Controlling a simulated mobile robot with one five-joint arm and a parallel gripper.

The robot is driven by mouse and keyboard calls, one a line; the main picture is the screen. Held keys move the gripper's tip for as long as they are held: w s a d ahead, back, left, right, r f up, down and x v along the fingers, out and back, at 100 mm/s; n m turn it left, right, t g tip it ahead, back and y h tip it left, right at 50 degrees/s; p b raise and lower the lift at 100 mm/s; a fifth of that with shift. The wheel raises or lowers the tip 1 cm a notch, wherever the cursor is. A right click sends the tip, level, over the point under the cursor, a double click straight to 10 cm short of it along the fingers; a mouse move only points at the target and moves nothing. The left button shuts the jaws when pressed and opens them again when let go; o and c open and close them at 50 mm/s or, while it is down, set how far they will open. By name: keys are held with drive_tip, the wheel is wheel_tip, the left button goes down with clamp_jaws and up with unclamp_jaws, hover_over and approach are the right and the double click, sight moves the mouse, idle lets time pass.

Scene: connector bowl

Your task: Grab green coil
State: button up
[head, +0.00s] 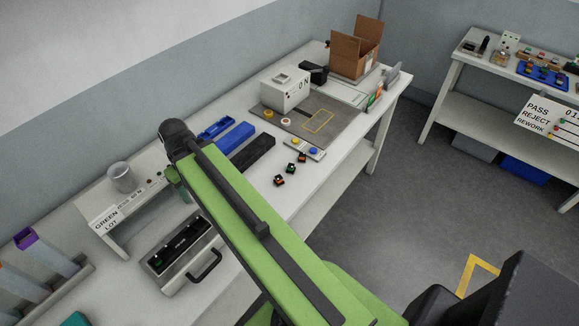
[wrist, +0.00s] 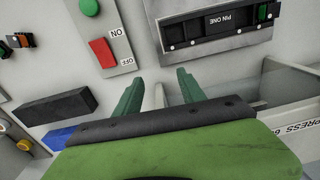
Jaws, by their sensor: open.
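My gripper (wrist: 160,85) is open in the wrist view, its two green fingers apart with nothing between them. In the head view its fingers (head: 178,184) show only partly under the end of my arm. A small green piece (wrist: 265,12), which may be the green coil, sits at the right end of a black slotted holder (wrist: 215,30) marked PIN ONE. The holder is ahead and to the right of my fingers, apart from them. In the head view a black holder (head: 182,242) with a green spot lies in a grey handled tray (head: 178,284).
A panel with a green button (wrist: 90,7) and a red switch (wrist: 102,52) is ahead left. Small connectors (head: 278,181) lie loose on the bench. A black block (head: 252,153), blue bin (head: 235,137) and GREEN LOT stand (head: 108,218) are nearby.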

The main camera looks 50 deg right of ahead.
drive_tip(key=s+d+r+n+t+y+p, duration=0.1)
drive_tip(key=s+d+r+p, duration=0.15)
drive_tip(key=d, duration=0.85)
drive_tip(key=s+d+r+n+p, duration=0.1)
drive_tip(key=s+d+r, duration=0.2)
drive_tip(key=d, duration=0.8)
drive_tip(key=n+t+p, duration=0.2)
approach(292, 165)
drive_tip(key=b+x, duration=0.1)
drive_tip(key=b, duration=0.2)
drive_tip(key=b+x, duration=0.1)
drive_tip(key=b, duration=0.3)
drive_tip(key=b+x, duration=0.1)
drive_tip(key=b, duration=0.3)
drive_tip(key=shift+s+a+f, duration=0.25)
drive_tip(key=shift+a, duration=0.05)
drive_tip(key=shift+w+a+f+b, duration=0.1)
drive_tip(key=shift+w+f+b, duration=0.05)
drive_tip(key=shift+f+b, duration=0.2)
drive_tip(key=shift+r, duration=0.15)
drive_tip(key=b+x, duration=0.5)
drive_tip(key=shift+w+d, duration=0.25)
drive_tip(key=shift+w, duration=0.05)
clamp_jaws()
